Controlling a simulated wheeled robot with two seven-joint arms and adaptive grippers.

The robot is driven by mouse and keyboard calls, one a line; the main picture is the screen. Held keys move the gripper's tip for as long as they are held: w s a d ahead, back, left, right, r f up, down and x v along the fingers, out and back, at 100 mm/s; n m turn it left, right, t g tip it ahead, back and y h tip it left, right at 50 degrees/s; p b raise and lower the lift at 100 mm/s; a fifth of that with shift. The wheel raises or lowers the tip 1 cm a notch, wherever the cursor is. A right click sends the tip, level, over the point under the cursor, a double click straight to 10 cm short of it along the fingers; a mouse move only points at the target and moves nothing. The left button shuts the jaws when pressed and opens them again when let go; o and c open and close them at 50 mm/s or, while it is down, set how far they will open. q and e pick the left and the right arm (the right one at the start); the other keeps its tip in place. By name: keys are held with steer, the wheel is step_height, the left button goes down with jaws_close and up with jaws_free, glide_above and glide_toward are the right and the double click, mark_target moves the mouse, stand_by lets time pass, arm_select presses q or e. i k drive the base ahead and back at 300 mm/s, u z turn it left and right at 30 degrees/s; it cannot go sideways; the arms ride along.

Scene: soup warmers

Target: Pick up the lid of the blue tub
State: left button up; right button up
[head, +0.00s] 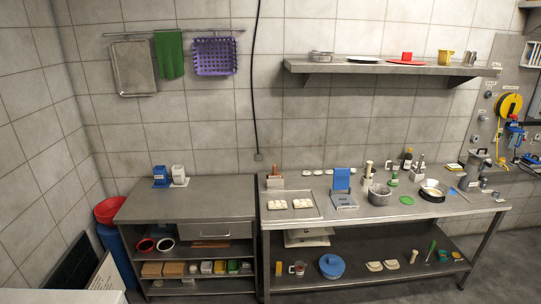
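A round blue tub-like container (332,266) sits on the lower shelf of the right steel table. Its top looks blue and ridged; I cannot tell the lid from the body at this size. A taller blue bin (120,252) stands on the floor left of the cabinet, with a red round bowl or lid (109,210) on top of it. I cannot tell which of the two is the blue tub. Neither of my grippers is in view.
The steel cabinet (188,206) has a mostly bare top. The right table (400,214) carries a tray, a scale, a pan and bottles. Jars and small items share the lower shelf (400,258) with the blue container. A wall shelf (390,67) hangs above.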

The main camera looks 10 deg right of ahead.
mark_target(330, 265)
steer(key=i, duration=2.95)
steer(key=z, duration=1.15)
